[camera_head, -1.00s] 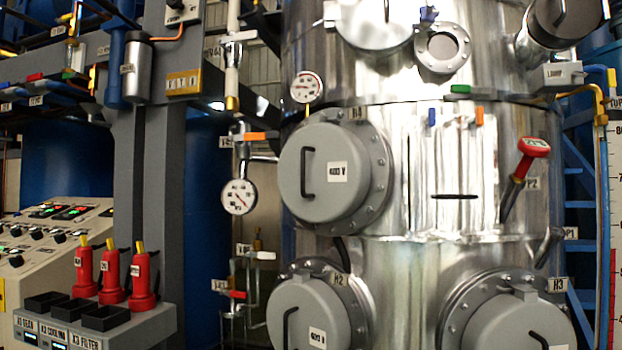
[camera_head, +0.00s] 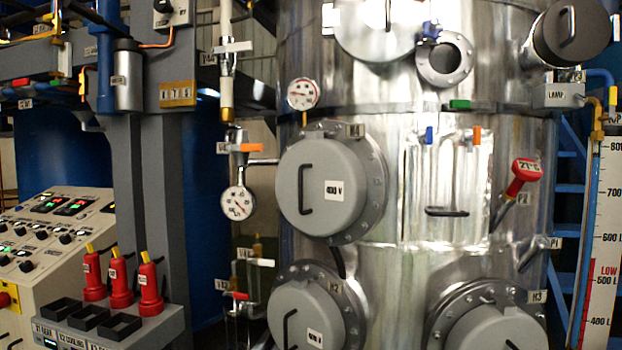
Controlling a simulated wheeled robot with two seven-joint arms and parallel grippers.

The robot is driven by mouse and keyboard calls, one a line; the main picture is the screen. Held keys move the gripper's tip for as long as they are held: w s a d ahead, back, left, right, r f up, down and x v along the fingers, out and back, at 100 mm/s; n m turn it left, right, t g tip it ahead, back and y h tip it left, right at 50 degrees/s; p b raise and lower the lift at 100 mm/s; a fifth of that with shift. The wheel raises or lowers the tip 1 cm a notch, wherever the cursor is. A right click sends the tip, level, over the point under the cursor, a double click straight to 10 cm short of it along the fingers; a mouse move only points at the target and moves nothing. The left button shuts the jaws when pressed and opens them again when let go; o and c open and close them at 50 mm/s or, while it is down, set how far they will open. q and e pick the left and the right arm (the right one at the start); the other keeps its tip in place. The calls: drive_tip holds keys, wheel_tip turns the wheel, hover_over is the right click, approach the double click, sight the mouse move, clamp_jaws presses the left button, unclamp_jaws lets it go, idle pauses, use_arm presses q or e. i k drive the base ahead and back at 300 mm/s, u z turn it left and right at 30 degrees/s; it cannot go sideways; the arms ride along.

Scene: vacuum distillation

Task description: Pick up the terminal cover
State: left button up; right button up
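Neither of my grippers is in view. Several round grey covers with dark bar handles sit on flanges of the shiny steel vessel (camera_head: 465,215). The middle-left cover (camera_head: 320,215) has a white label reading 400 V and looks closed on its bolted flange. The lower-left cover (camera_head: 330,318) has a similar label and is cut off by the bottom edge. The lower-right cover (camera_head: 510,330) is also partly cut off. I cannot tell which one the task means.
A control panel (camera_head: 40,240) stands at left, beside red plugs (camera_head: 150,285) and black trays (camera_head: 120,325). Gauges (camera_head: 237,202) and thin pipes stand left of the vessel. A red-headed thermometer (camera_head: 524,172) juts out at right, near a level scale (camera_head: 605,230).

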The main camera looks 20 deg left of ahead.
sight(321, 184)
drive_tip(key=u, duration=0.1)
drive_tip(key=k, duration=0.4)
drive_tip(key=z, duration=0.9)
drive_tip(key=i, duration=1.3)
drive_tip(key=u, duration=0.95)
